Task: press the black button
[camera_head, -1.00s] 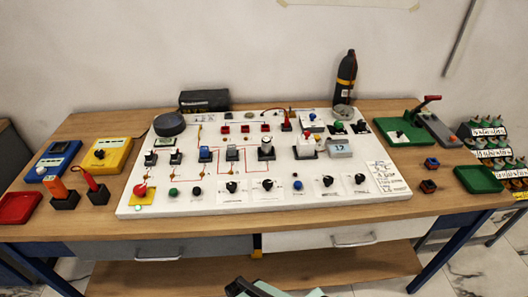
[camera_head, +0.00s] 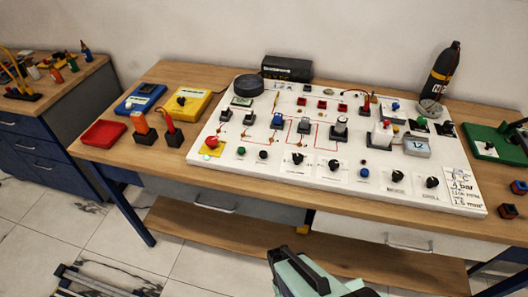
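The small round black button (camera_head: 263,154) sits in the front row of the white board, towards its left end. It is to the right of a small green button (camera_head: 240,151) and left of a black knob (camera_head: 298,158). It looks very dark and small, and whether it is pressed cannot be told. Nothing covers it. Only a mint and black part of my arm shows at the bottom edge, well in front of the bench. My gripper's fingers are not seen.
The white board (camera_head: 460,203) lies on a wooden bench. A red emergency button (camera_head: 211,143), several knobs and a blue button (camera_head: 365,172) share the front row. Taller parts stand behind, including a dark bottle (camera_head: 440,75).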

